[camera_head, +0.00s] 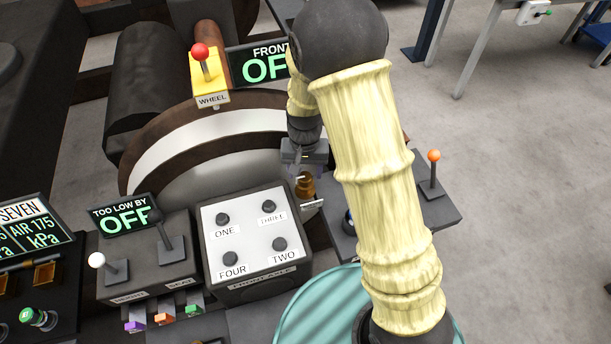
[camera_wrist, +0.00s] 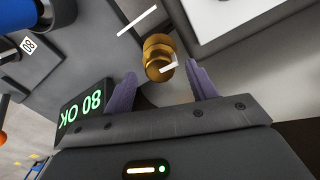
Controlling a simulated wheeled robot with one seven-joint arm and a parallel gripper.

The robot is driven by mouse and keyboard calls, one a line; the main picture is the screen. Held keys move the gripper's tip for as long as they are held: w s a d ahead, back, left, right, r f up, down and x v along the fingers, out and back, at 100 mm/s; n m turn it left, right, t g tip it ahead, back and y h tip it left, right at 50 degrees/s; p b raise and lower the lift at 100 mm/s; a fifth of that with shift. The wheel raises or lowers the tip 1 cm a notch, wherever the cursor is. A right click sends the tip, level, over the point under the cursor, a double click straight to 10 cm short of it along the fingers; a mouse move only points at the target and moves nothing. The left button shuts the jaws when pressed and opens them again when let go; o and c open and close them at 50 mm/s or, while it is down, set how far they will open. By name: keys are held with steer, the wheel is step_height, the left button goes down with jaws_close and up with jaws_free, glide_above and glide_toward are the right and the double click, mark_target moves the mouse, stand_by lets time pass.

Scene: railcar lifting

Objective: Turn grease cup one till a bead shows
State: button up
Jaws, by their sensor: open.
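A brass grease cup (camera_head: 305,186) stands just right of the grey panel box, below my gripper (camera_head: 304,162). In the wrist view the brass cup (camera_wrist: 157,48) lies just beyond and between the two purple fingertips (camera_wrist: 160,78). A small white bar sticks out from its near end. My gripper is open, with a gap on both sides of the cup, and holds nothing. I cannot read a number on the cup. No bead of grease can be made out. My arm covers part of the area to the right of the cup.
The panel box (camera_head: 255,272) with several black knobs is close on the left. A big wheel (camera_head: 185,160) and a yellow lever box (camera_head: 211,82) are behind. An orange-knobbed lever (camera_head: 433,170) stands to the right. A dark display (camera_wrist: 85,108) shows green text beside the left finger.

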steer(key=shift+s+f, duration=0.1)
steer(key=shift+f, duration=1.2)
steer(key=c, duration=1)
steer(key=shift+w+r, duration=0.1)
steer(key=shift+w, duration=0.1)
